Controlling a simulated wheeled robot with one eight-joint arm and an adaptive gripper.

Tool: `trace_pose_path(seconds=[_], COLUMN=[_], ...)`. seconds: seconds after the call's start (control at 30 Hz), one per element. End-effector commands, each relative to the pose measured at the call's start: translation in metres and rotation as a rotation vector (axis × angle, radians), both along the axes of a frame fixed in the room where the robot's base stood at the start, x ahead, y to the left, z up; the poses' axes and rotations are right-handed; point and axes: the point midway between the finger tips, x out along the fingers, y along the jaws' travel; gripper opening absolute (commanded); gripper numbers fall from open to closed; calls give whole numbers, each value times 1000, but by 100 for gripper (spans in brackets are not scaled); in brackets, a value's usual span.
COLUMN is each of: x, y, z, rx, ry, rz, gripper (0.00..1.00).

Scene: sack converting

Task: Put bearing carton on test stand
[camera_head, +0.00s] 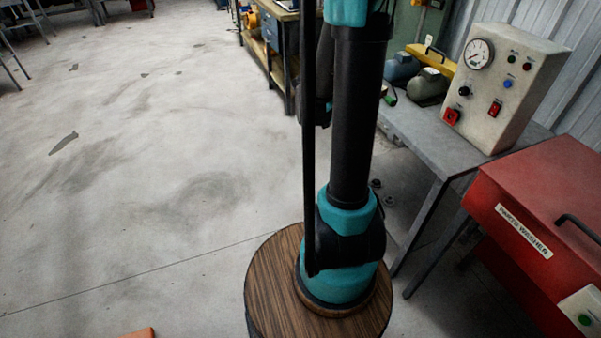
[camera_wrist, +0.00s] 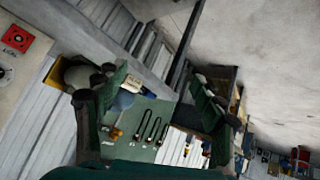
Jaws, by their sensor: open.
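A grey bench (camera_head: 425,140) at the right of the head view carries a cream console (camera_head: 517,80) with a dial gauge, knobs and a red switch. I take this to be the test stand, though no label says so. Part of the console also shows at the left edge of the wrist view (camera_wrist: 12,85). I cannot make out a bearing carton in either view. My gripper (camera_wrist: 155,88) shows in the wrist view with its two dark green fingers spread apart and nothing held between them.
A red parts washer (camera_head: 530,215) with a black handle stands at the right front. A workbench with blue drawers (camera_head: 280,50) stands at the back. An orange object (camera_head: 140,333) is cut off at the bottom edge. The concrete floor at the left is mostly clear.

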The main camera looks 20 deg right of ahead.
Motion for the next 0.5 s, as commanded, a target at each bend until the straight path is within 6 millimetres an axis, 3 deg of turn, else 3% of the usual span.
trace_pose_path(seconds=[0.03, 0.3, 0.5], x=[-18, -108, -169], y=[19, 112, 170], z=[-1, -22, -40], rx=[33, 203, 306], ry=[33, 198, 276], rz=[46, 337, 553], gripper=[68, 68, 68])
